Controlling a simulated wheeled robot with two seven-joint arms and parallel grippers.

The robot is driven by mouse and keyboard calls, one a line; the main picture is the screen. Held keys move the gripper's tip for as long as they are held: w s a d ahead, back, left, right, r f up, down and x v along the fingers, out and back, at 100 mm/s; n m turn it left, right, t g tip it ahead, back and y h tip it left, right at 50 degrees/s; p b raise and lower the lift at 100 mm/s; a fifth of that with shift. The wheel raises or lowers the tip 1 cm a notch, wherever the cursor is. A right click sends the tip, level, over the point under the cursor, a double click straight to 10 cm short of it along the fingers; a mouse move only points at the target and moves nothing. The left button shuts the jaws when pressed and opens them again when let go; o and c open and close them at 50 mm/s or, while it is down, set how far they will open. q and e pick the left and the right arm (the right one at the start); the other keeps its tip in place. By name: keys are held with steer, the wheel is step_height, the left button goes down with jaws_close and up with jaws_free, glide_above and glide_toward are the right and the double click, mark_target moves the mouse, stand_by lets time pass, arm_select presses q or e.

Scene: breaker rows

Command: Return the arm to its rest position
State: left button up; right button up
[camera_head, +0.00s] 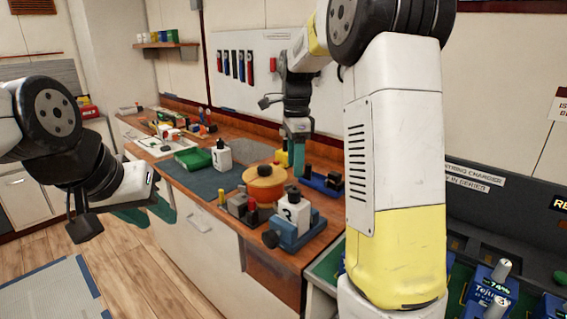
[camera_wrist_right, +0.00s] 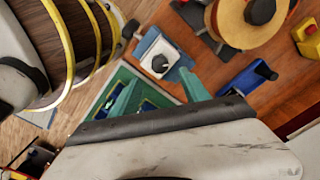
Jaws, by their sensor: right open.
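My right arm rises large across the right half of the head view, white with a yellow band. Its gripper (camera_head: 298,158) hangs fingers down above the wooden workbench (camera_head: 310,232), behind the round orange-topped piece (camera_head: 264,176). In the right wrist view the right gripper (camera_wrist_right: 160,90) shows two green fingers spread apart with nothing held between them. My left arm comes in from the left. Its gripper (camera_head: 150,212) is held in front of the bench, above the floor, with its green fingers apart and empty.
A charger station (camera_head: 480,200) stands at right.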

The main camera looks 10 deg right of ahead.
steer(key=s+r+n+t+y, duration=0.1)
steer(key=s+n+t, duration=0.2)
steer(key=s+n, duration=0.6)
steer(key=s+a+r+n+t+y, duration=0.1)
steer(key=s+r+n+t, duration=0.1)
steer(key=s+n, duration=0.7)
steer(key=s+t, duration=0.1)
steer(key=s, duration=0.4)
steer(key=shift+s+a, duration=0.15)
steer(key=shift+s, duration=0.2)
steer(key=shift+r, duration=0.1)
